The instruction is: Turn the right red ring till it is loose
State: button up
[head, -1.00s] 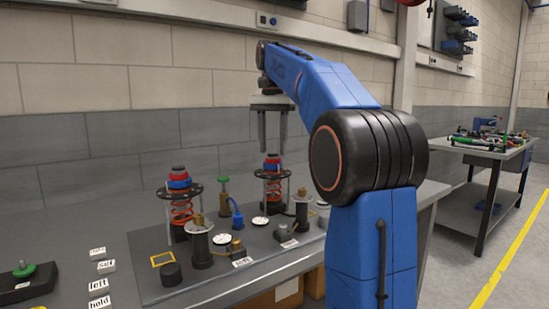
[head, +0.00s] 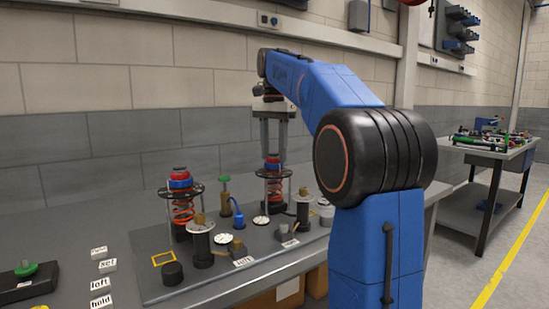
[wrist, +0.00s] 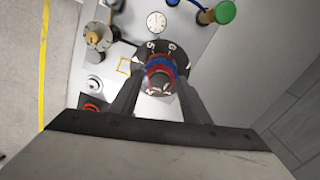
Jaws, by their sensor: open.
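The right red ring (head: 272,161) sits with a blue ring on top of the right spring stand, above a dark round plate (head: 272,173) and a red coil spring. In the wrist view the red ring (wrist: 158,66) shows between my fingers, with blue around it. My gripper (head: 273,155) points down over this stand. Its fingers (wrist: 158,84) are open, one on each side of the rings. I cannot tell whether either finger touches them. The left spring stand, with its own red ring (head: 179,177) and blue ring, stands apart to the left.
The grey base plate (head: 160,291) also bears posts, white dials (head: 223,239), a green-topped post (head: 225,181) and a blue cable fitting (head: 238,217). Labelled white blocks (head: 101,285) and a green knob (head: 26,268) lie at left. The wall is behind the stands.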

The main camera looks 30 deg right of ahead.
jog(key=m, duration=0.5)
jog(key=shift+m, duration=0.4)
jog(key=m, duration=0.6)
jog(key=shift+m, duration=2.1)
jog(key=m, duration=0.4)
jog(key=shift+m, duration=0.3)
